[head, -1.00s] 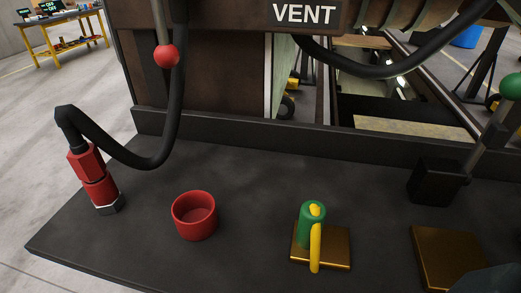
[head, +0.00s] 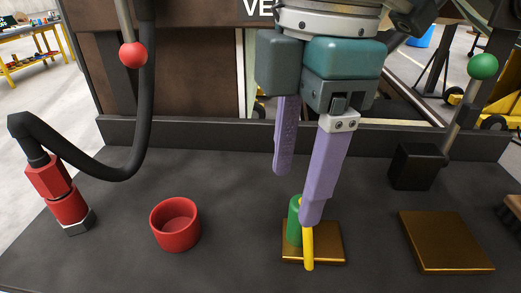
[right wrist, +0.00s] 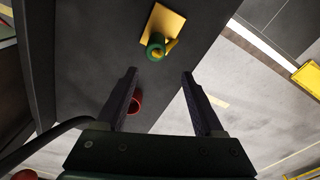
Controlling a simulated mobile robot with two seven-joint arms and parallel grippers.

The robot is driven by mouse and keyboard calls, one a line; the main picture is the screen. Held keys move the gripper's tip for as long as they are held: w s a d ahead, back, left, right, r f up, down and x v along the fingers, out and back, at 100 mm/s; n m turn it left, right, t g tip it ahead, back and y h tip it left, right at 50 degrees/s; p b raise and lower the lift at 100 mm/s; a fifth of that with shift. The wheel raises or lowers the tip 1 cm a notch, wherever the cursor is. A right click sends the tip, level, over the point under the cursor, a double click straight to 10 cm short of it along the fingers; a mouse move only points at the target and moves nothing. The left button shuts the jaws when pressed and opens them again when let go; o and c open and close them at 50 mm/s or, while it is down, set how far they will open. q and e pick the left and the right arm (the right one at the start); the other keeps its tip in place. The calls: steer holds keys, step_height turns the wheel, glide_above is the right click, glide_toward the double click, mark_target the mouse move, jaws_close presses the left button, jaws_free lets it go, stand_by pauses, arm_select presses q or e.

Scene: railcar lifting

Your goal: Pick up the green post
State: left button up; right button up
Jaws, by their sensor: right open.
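The green post (head: 295,222) stands upright on a small brass plate (head: 330,254), with a yellow handle (head: 309,250) at its front. My right gripper (head: 296,198) is open and points down above the post. One purple finger partly covers the post in the head view. In the right wrist view the green post (right wrist: 156,42) and its plate (right wrist: 160,20) lie ahead of the open fingers (right wrist: 160,75), with nothing between the fingertips. My left gripper is not in view.
A red cup (head: 175,224) stands left of the post. A red fitting with a black hose (head: 68,204) is farther left. A bare brass plate (head: 443,240) and a black block with a green-knobbed lever (head: 416,166) are at right. A low wall (head: 200,139) runs along the back.

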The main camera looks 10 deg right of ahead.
steer(key=shift+w+d+r+h, duration=0.4)
steer(key=shift+w+d+r, duration=0.2)
steer(key=shift+d+r, duration=0.25)
steer(key=shift+d+f, duration=0.15)
steer(key=shift+f, duration=0.35)
step_height(320, 180, down, 9)
steer(key=shift+r+p, duration=0.1)
steer(key=shift+p, duration=0.35)
jaws_close()
